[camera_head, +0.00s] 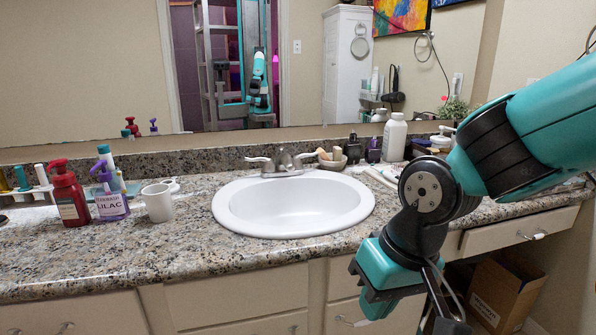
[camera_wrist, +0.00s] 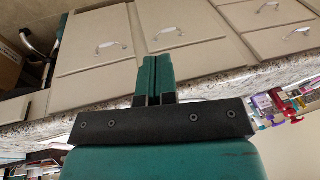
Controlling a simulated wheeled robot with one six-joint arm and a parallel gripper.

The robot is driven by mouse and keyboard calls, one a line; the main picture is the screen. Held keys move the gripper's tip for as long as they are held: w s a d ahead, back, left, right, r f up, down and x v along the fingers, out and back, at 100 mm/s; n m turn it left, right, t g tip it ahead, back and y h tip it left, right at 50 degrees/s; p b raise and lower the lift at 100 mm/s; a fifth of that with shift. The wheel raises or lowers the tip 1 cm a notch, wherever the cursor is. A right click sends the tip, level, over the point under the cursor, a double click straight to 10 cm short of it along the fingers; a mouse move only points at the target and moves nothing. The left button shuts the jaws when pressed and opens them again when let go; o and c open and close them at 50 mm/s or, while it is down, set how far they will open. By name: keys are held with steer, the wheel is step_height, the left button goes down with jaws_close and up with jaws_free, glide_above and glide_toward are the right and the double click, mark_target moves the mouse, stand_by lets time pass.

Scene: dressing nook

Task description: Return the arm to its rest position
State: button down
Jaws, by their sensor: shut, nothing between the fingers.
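My arm comes in from the right in the head view and bends down in front of the counter's edge. My gripper (camera_head: 376,308) hangs at its end, pointing down in front of the cabinet drawers. In the wrist view the two teal fingers of my gripper (camera_wrist: 155,75) are pressed together with nothing between them. The black crossbar of the gripper lies behind them. No object is held.
The granite counter (camera_head: 160,245) holds a white sink (camera_head: 290,225), a white mug (camera_head: 158,202), a red pump bottle (camera_head: 68,193) and a lilac bottle (camera_head: 110,195). A white bottle (camera_head: 394,138) stands at the back right. A cardboard box (camera_head: 505,295) sits below the counter.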

steer(key=s+d+r+n+y, duration=0.1)
steer(key=s+d+r+n, duration=0.3)
steer(key=s, duration=0.6)
step_height(320, 180, up, 21)
steer(key=m+p, duration=0.1)
steer(key=p, duration=1.9)
steer(key=shift+s+d+f+g, duration=0.2)
steer(key=shift+s+d+g, duration=0.15)
steer(key=shift+g, duration=0.05)
